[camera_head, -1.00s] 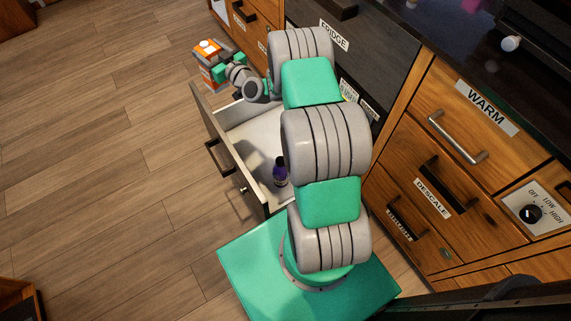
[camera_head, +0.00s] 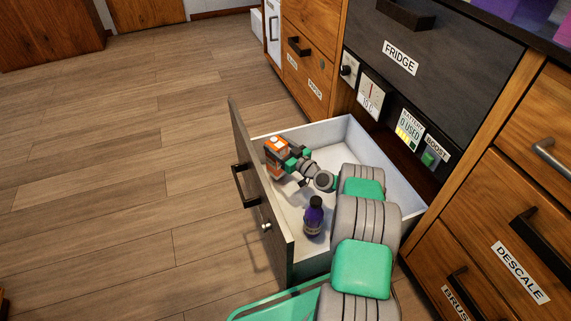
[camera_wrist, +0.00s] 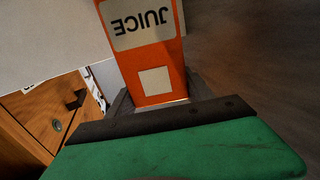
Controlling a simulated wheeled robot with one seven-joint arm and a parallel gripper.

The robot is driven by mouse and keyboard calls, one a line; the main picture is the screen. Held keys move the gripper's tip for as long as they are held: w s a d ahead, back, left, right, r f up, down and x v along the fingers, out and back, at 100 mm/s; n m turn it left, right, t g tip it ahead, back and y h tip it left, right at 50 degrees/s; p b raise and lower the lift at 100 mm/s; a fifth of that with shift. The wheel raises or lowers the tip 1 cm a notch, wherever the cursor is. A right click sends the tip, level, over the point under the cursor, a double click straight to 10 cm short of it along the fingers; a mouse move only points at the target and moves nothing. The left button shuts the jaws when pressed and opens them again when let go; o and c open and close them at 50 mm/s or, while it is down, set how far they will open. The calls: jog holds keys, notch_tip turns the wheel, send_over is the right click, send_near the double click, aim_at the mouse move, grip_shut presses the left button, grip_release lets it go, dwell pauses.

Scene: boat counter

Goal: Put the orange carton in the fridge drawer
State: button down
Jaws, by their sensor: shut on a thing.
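The orange carton (camera_head: 277,151) is an orange and white juice box. In the wrist view the carton (camera_wrist: 155,62) shows a white label reading JUICE, upside down in the picture. My gripper (camera_head: 287,158) is shut on it. The fridge drawer (camera_head: 359,139) is pulled open below the front marked FRIDGE. In the head view the carton shows over the drawer's far end, close to its front panel. I cannot tell whether it touches the drawer floor.
A dark purple bottle (camera_head: 313,217) stands upright inside the drawer, nearer the camera than the carton. My arm reaches over the drawer's near right side. The wooden floor (camera_head: 110,180) to the left is clear.

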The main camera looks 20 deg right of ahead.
aim_at(283, 155)
jog(key=shift+w+f+b, duration=0.1)
jog(key=shift+f+b, duration=0.75)
jog(key=shift+f, duration=1)
jog(key=shift+c, duration=2)
grip_release()
jog(key=shift+f, duration=0.15)
